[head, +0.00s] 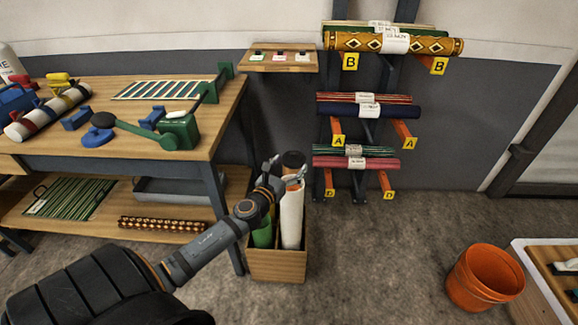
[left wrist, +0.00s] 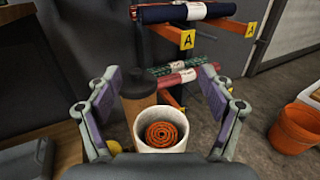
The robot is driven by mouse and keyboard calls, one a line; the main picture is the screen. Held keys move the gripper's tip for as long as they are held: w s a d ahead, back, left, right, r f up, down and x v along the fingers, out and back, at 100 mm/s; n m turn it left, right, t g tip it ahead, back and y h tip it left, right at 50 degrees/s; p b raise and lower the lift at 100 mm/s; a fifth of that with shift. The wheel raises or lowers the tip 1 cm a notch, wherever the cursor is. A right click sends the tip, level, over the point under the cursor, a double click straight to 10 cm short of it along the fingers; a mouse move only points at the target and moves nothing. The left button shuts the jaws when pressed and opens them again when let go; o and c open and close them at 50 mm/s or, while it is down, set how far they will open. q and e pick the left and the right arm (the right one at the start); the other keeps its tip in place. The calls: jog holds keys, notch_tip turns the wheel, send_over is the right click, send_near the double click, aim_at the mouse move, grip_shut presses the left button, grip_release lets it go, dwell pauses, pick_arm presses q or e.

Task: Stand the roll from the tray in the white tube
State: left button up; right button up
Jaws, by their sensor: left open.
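The white tube (head: 291,218) stands upright in a wooden box (head: 277,266). In the left wrist view the white tube (left wrist: 141,121) is seen from above, and an orange-red spiral roll end (left wrist: 166,134) shows inside it, below the rim. My left gripper (head: 286,172) is open at the top of the tube, with one finger on either side of the rim in the left wrist view (left wrist: 160,108); I cannot tell whether they touch it. A grey tray (head: 180,190) on the lower shelf shows no roll in its visible part. My right gripper is not in view.
A green tube (head: 262,233) and a brown, dark-topped tube (head: 293,160) share the box. The workbench (head: 226,112) stands left. A wall rack with rolls (head: 385,110) is behind. An orange bucket (head: 483,279) stands right, with clear floor between.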

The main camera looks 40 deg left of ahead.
pick_arm(q)
jog(key=shift+s+f, duration=0.1)
jog(key=s+d, duration=0.1)
jog(key=s, duration=1)
jog(key=shift+s, duration=0.4)
jog(key=shift+d, duration=0.1)
